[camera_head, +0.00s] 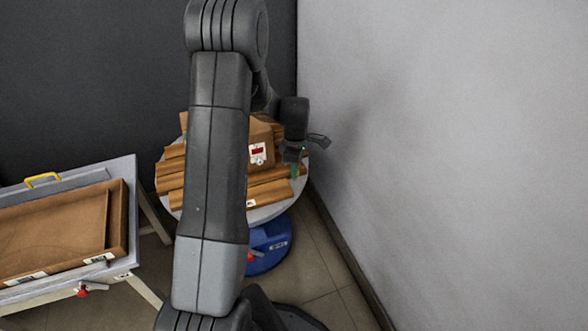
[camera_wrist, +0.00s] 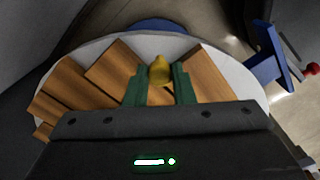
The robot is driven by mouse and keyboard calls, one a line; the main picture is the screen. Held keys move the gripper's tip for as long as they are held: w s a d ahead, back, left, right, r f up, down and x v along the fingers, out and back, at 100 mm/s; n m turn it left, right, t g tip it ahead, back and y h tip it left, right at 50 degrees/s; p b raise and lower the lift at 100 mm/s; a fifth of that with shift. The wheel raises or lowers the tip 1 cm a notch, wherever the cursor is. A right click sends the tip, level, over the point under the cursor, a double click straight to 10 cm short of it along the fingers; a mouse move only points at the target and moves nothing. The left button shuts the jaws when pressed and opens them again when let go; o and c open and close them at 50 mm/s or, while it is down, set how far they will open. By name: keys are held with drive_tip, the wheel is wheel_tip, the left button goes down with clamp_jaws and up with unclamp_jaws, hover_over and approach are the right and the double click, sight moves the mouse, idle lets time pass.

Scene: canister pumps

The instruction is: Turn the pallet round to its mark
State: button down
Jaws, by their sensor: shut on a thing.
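The wooden pallet (camera_head: 276,191) lies on a round pale turntable (camera_head: 270,211) with a blue base. A brown box (camera_head: 262,137) with a white and red label sits on it. In the wrist view, the pallet's slats (camera_wrist: 206,75) fan out below my gripper over the turntable's pale rim (camera_wrist: 243,83). My gripper (camera_wrist: 160,74) has its green fingers shut on a yellow knob (camera_wrist: 159,68). I cannot tell whether the knob belongs to the pallet or the turntable. In the head view my gripper (camera_head: 295,168) is at the pallet's right side. My arm hides the pallet's middle. I cannot make out the mark.
A grey table (camera_head: 128,170) with a brown tray (camera_head: 118,215) and a yellow handle (camera_head: 43,179) stands at left. A pale wall (camera_head: 440,130) rises close to the turntable's right. The blue base (camera_head: 268,246) has a red knob (camera_head: 250,257).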

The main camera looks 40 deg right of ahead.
idle(0.3)
drive_tip(key=c, duration=1.2)
unclamp_jaws()
drive_tip(key=shift+c, duration=0.2)
wheel_tip(320, 180, up, 14)
drive_tip(key=p, duration=0.3)
wheel_tip(320, 180, down, 14)
drive_tip(key=b, duration=0.3)
drive_tip(key=shift+a, duration=0.1)
